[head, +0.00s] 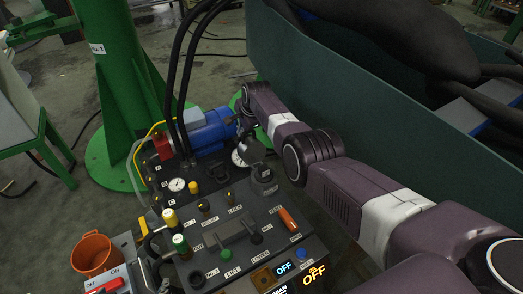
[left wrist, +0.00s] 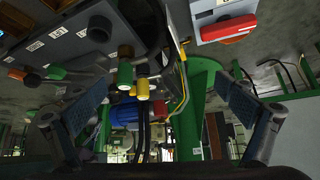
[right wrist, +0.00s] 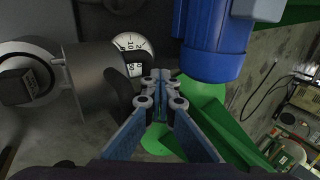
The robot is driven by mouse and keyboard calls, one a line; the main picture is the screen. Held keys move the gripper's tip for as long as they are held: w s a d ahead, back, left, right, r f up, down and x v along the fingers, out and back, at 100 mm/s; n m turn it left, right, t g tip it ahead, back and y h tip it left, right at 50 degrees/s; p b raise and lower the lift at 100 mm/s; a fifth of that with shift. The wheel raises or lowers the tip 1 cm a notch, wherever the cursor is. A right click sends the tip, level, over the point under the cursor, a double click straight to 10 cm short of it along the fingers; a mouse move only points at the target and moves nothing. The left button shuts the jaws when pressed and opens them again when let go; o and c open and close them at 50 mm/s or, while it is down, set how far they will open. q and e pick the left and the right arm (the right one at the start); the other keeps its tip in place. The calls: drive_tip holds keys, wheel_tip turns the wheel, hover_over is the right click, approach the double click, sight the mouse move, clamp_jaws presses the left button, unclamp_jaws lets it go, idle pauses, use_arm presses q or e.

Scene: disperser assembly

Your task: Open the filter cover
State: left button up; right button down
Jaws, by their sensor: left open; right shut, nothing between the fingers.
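A dark grey cylinder, which looks like the filter, stands at the right rear of the control panel in the head view (head: 263,174). A dark rounded piece, perhaps its cover (head: 252,150), shows just above it; I cannot tell whether it is open. In the right wrist view a dark cylindrical body (right wrist: 92,78) fills the left side. My right gripper (right wrist: 161,86) is shut and empty, just right of that body and below a white gauge (right wrist: 130,50); contact is unclear. My left gripper (left wrist: 160,92) is open and empty, facing the panel; it is outside the head view.
A blue motor (head: 208,131) stands close to my right gripper. The panel (head: 205,262) carries several knobs and levers. Black hoses (head: 172,85) rise behind it. A green post (head: 112,95), an orange bucket (head: 95,253) and a dark green container wall (head: 330,95) surround it.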

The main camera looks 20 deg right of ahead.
drive_tip(key=shift+f+b, duration=0.4)
use_arm(q)
drive_tip(key=w+d+r+t+h, duration=0.1)
drive_tip(key=w+r+t, duration=0.2)
drive_tip(key=w+r, duration=0.1)
drive_tip(key=shift+w+d, duration=0.4)
drive_tip(key=shift+w, duration=0.2)
use_arm(e)
drive_tip(key=shift+f, duration=0.1)
